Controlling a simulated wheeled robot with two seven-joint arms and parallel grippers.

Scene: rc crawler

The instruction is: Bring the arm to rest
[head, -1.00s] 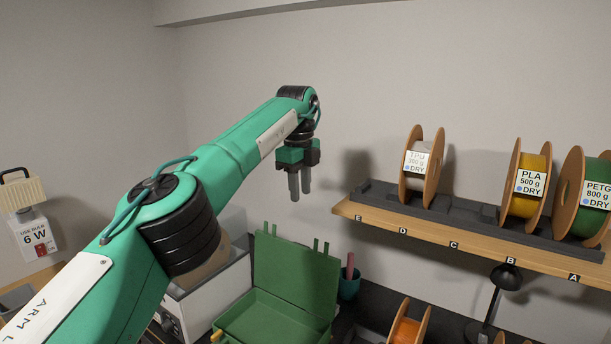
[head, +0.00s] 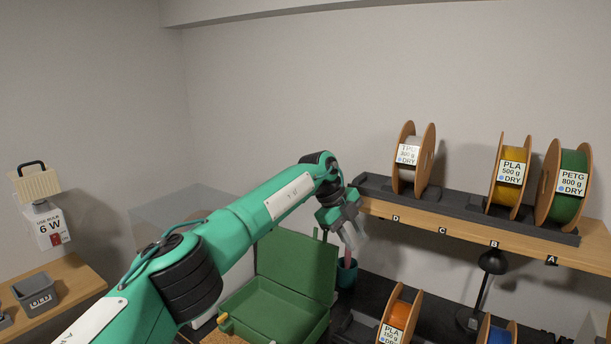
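My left gripper (head: 352,234) hangs from the green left arm (head: 250,215), which comes in from the lower left. The gripper is in front of the wall, below the left end of the spool shelf and above the teal cup. Its fingers are blurred and partly see-through, and I see nothing clearly between them; I cannot tell how far apart they are. My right gripper is not in the head view.
A shelf (head: 470,238) holds white (head: 411,178), yellow (head: 507,190) and green (head: 566,200) spools. Below are an open green case (head: 295,268), a teal cup (head: 346,274), an orange spool (head: 400,316) and a black lamp (head: 491,262). A grey bin (head: 38,291) sits at left.

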